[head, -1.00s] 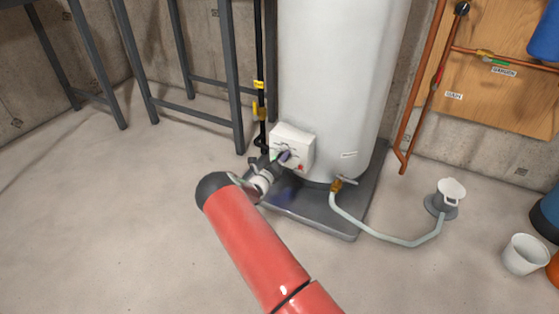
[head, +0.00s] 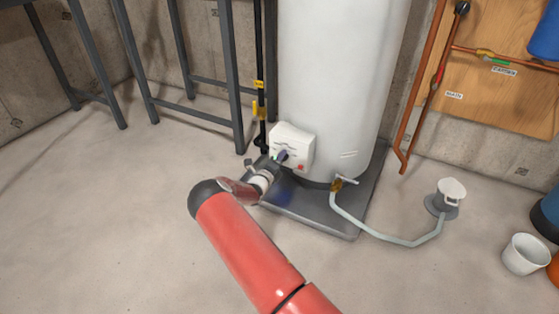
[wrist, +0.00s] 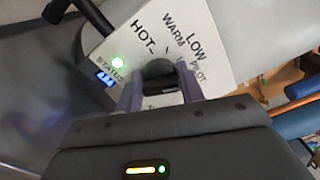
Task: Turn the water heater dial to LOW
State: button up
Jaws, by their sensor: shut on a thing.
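The water heater (head: 335,80) is a tall white tank. Its white control box (head: 300,143) sits low on the front. In the wrist view the panel (wrist: 218,50) carries the words HOT, WARM, LOW and PILOT around a dark dial (wrist: 158,70). My gripper (wrist: 160,90) is shut on the dial, one finger on each side. The fingers hide much of the dial, so I cannot tell exactly which word it points to. In the head view my gripper (head: 281,157) meets the front of the box.
A lit green STATUS light (wrist: 117,62) is on the panel. A drain valve (head: 337,184) with a pale hose (head: 375,234) is right of the box. A black gas pipe (head: 259,60) stands left. Floor at left is clear.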

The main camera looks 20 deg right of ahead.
jog(key=shift+f+n, duration=0.1)
jog(key=shift+n, duration=2)
jog(key=shift+a, duration=0.1)
jog(key=o, duration=1)
jog(key=shift+c, duration=0.2)
jog(key=p+v, duration=0.1)
jog(key=v, duration=0.6)
jog(key=shift+s+a, duration=0.2)
jog(key=shift+a, duration=0.1)
